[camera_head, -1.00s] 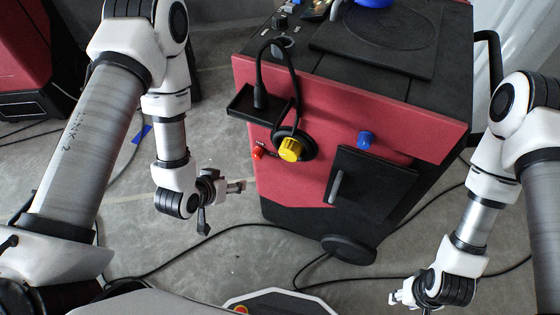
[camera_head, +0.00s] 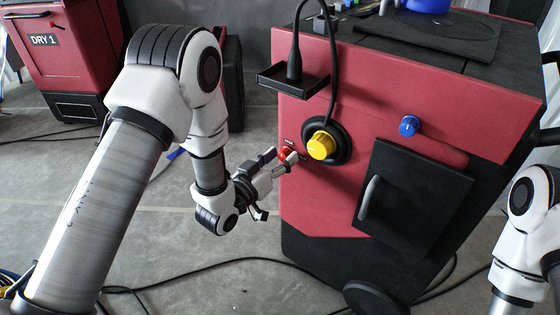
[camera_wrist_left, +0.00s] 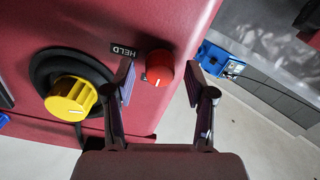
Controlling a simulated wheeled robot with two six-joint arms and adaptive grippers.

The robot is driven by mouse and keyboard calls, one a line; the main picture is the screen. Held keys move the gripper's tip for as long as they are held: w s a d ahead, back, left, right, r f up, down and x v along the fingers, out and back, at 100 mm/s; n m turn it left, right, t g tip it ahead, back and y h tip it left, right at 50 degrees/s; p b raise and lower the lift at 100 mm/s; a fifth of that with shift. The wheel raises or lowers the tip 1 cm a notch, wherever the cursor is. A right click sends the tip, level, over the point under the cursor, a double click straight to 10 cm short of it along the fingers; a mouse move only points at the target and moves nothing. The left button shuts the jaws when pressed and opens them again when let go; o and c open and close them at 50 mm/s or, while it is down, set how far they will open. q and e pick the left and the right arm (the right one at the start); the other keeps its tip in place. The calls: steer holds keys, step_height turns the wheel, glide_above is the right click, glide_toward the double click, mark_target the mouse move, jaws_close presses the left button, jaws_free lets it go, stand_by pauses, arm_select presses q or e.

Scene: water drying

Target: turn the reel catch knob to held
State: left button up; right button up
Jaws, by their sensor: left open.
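The small red knob (camera_head: 286,152) is on the front of the red machine, left of the yellow knob. In the left wrist view the red knob (camera_wrist_left: 159,64) has a white pointer mark, and a black label reading HELD (camera_wrist_left: 124,50) is beside it at the upper left. My left gripper (camera_head: 281,157) is open at the machine's front, close to the red knob. In the wrist view its fingers (camera_wrist_left: 159,82) stand on either side of the knob, with visible gaps. My right gripper is out of view; only part of that arm shows.
The yellow knob (camera_head: 321,145) on a black round mount is close to the right of the red knob. A black tray (camera_head: 293,84) with a cable juts out above. A blue knob (camera_head: 409,126) and a black door (camera_head: 415,200) are farther right. Cables lie on the floor.

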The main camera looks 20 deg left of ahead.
arm_select(q)
jaws_close()
steer(key=shift+m, duration=0.5)
steer(key=m+p, duration=0.1)
steer(key=m, duration=0.2)
steer(key=shift+d+r+m, duration=0.1)
steer(key=shift+m, duration=0.3)
steer(key=m+p, duration=0.1)
steer(key=m, duration=0.3)
steer(key=shift+m, duration=0.3)
steer(key=m, duration=0.4)
steer(key=shift+p, duration=0.3)
steer(key=m, duration=0.4)
steer(key=shift+f, duration=0.2)
steer(key=shift+m, duration=0.4)
